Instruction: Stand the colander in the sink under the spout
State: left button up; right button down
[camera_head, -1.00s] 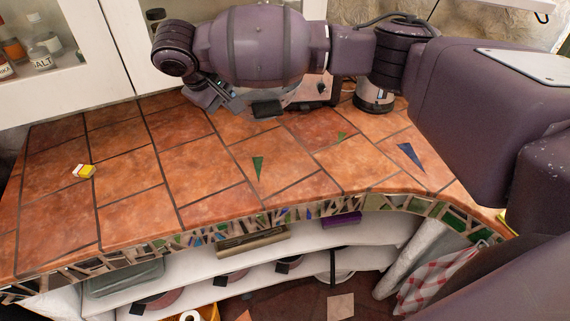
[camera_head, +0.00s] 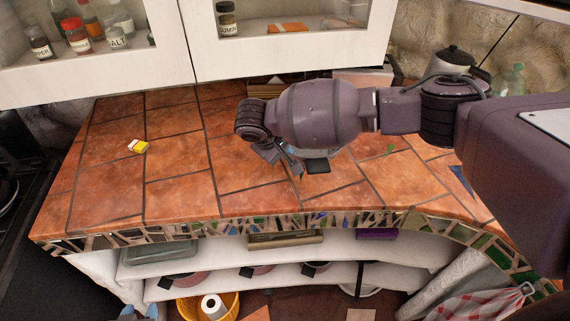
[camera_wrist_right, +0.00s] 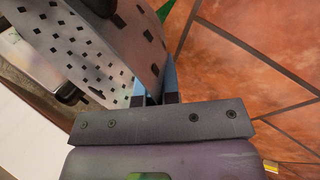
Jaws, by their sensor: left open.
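The colander (camera_wrist_right: 95,45) shows in the right wrist view as a grey metal wall with dark square holes. Its wall runs between the blue fingers of my right gripper (camera_wrist_right: 155,90), which are close together on it. In the head view the right gripper (camera_head: 290,165) hangs low over the tiled counter, partly behind its own arm. My left gripper (camera_head: 138,313) only peeks in at the bottom left edge, open and below the counter front. The sink and spout are not in view.
Cabinets (camera_head: 295,50) with jars line the back. A kettle (camera_head: 452,62) stands at back right. Shelves (camera_head: 300,275) and an orange basket (camera_head: 232,303) are below.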

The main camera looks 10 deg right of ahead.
jog(key=shift+f, duration=2.3)
jog(key=shift+f, duration=0.1)
jog(key=c, duration=1.3)
grip_release()
jog(key=shift+c, duration=0.2)
jog(key=v, duration=1.2)
